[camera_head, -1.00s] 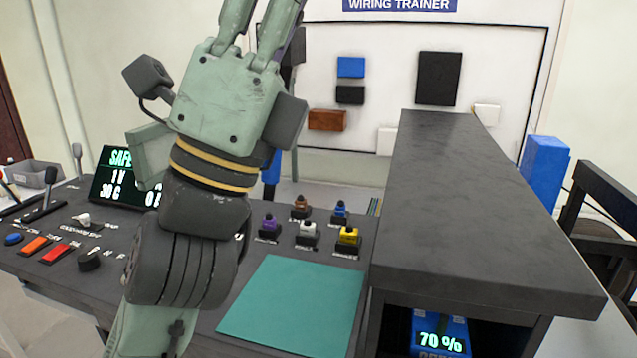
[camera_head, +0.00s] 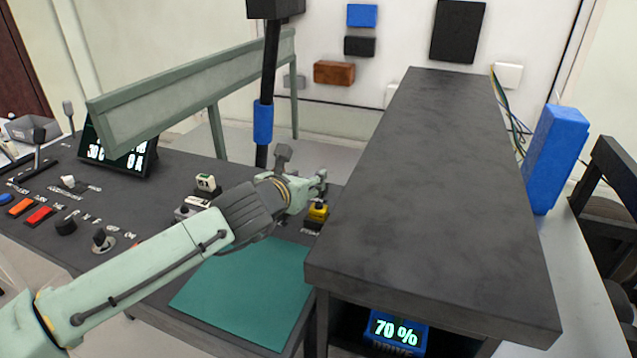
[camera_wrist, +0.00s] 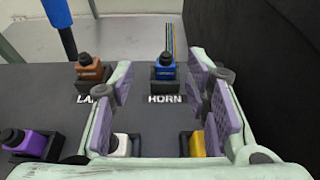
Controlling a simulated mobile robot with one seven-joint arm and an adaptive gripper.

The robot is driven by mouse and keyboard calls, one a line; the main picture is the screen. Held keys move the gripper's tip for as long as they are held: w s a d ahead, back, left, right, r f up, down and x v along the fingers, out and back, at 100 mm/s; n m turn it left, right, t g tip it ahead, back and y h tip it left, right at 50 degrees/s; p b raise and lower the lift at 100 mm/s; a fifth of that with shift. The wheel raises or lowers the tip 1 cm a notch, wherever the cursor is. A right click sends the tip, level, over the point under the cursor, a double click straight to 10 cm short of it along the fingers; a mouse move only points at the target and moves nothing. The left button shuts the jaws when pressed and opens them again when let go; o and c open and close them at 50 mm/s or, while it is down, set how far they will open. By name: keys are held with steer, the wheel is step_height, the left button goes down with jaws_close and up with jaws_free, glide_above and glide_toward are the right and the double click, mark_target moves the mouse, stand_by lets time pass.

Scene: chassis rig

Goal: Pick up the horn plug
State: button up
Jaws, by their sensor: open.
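The horn plug (camera_wrist: 166,68) is blue with a dark round top. It stands upright in a dark holder behind the HORN label in the wrist view. My gripper (camera_wrist: 162,80) is open, its purple-padded fingers spread to the left and right of the plug in the picture. The plug shows beyond the gap between them, and I see no contact. In the head view my gripper (camera_head: 321,183) is low over the plug area of the dark console, and I cannot make out the horn plug there.
A yellow plug (camera_wrist: 197,145) and a white plug (camera_wrist: 119,146) stand on the near side. A brown plug (camera_wrist: 88,69) and a purple plug (camera_wrist: 30,143) stand left. A raised dark shelf (camera_head: 430,180) rises close on the right. A teal mat (camera_head: 245,290) lies in front.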

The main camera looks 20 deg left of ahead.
steer(key=shift+d+p+x, duration=0.2)
steer(key=shift+p+x, duration=0.05)
steer(key=shift+x, duration=1.3)
steer(key=shift+d+p+x, duration=0.15)
steer(key=shift+p+x, duration=0.1)
steer(key=shift+x, duration=1.3)
steer(key=shift+c, duration=0.3)
jaws_close()
